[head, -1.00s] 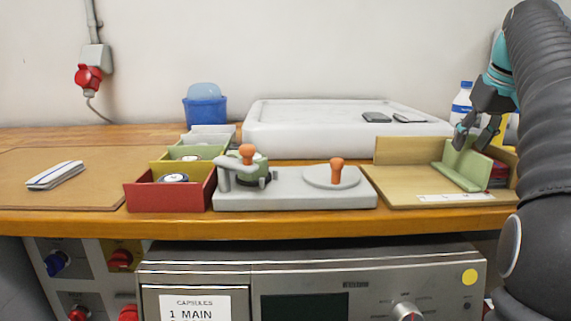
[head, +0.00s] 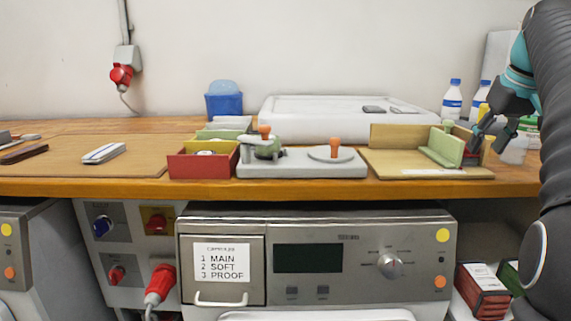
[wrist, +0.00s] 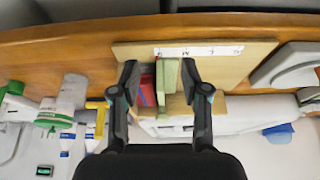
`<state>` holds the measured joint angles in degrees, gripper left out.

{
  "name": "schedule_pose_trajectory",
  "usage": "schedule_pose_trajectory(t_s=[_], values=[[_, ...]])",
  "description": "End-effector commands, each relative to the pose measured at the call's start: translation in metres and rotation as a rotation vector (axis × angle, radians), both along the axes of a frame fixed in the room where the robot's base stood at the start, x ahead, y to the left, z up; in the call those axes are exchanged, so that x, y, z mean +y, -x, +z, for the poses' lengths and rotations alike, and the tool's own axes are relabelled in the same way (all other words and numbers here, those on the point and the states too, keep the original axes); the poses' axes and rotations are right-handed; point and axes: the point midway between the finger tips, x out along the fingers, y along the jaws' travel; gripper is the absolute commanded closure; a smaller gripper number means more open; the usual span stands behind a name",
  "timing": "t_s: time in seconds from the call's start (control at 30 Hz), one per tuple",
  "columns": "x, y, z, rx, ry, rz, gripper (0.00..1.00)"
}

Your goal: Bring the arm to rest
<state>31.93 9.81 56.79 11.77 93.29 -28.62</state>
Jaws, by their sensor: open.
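My gripper (head: 488,142) is at the right end of the wooden worktop, at the right side of a wooden stand (head: 385,138). It also shows in the wrist view (wrist: 160,78), with its two fingers spread and nothing gripped between them. A green angled piece (head: 445,148) stands on the stand, left of the fingers in the head view. In the wrist view the green piece (wrist: 167,82) and a red item (wrist: 147,90) appear between the fingers, apparently beyond them. The depth gap is hard to judge.
White bottles (head: 452,98) stand behind and beside the gripper. Left of the stand are a grey fixture with orange knobs (head: 300,168) and a red bin (head: 202,165). A white slab (head: 330,122) lies behind. A brown board (head: 60,150) holds a striped folded item (head: 104,153).

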Motion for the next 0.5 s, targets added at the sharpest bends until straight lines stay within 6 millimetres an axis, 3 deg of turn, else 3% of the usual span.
schedule_pose_trajectory(t_s=[0.5], values=[[0.069,0.024,-0.026,-0.007,-0.002,-0.01,0.54]])
